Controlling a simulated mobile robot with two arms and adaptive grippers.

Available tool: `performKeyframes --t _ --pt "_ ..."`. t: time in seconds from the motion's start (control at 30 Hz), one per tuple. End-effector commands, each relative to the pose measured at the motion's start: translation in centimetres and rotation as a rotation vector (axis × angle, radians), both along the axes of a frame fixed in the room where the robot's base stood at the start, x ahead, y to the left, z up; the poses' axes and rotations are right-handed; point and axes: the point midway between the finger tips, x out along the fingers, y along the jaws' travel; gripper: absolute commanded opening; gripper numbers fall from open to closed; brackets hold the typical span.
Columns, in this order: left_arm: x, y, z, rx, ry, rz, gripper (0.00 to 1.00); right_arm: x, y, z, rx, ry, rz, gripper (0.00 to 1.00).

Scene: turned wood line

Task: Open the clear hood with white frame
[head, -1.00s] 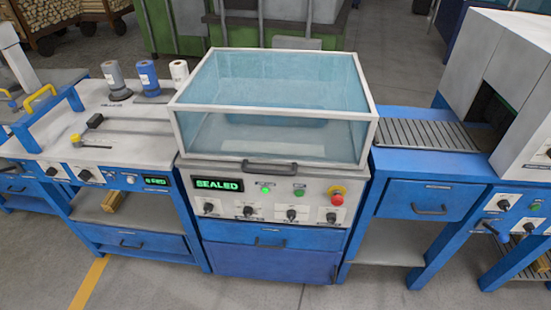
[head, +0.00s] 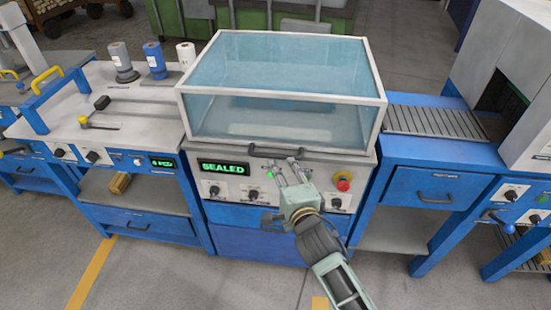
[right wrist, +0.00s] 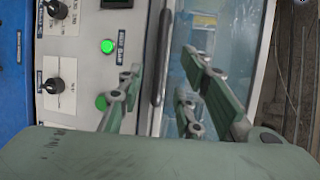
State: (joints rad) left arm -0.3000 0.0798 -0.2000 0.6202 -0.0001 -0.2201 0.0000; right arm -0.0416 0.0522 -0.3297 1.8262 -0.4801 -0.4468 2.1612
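The clear hood with white frame (head: 283,38) sits closed on the blue and white sealing machine in the head view. Its dark bar handle (head: 262,151) runs along the front lower edge; it also shows in the right wrist view (right wrist: 161,58). My right gripper (head: 287,166) is open, just in front of and below the handle. In the right wrist view the fingers of my right gripper (right wrist: 165,88) are spread to either side of the handle's line, with nothing held. Whether they touch the handle cannot be told. My left gripper is out of view.
The front panel has a green "SEALED" display (head: 223,168), knobs and a red stop button (head: 343,181) close to my right gripper. A roller conveyor (head: 432,121) lies to the right. A bench with spools (head: 155,61) stands left.

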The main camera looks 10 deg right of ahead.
Motion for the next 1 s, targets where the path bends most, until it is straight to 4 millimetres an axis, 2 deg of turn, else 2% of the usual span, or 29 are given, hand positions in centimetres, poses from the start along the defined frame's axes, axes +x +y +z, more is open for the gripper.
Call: performKeyframes --t 0.53,0.7,0.97,1.0 --pt "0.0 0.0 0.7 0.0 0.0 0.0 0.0 6.7 0.8 -1.1 0.002 -0.003 0.0 0.33" --pt "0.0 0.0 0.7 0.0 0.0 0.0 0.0 7.4 0.9 -1.3 0.002 -0.002 -0.001 0.33" --pt "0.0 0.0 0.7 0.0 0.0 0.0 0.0 7.5 0.9 -1.4 0.003 -0.002 -0.001 0.33" --pt "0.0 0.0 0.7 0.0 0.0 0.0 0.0 7.5 0.9 -1.4 0.003 -0.001 -0.001 0.29"
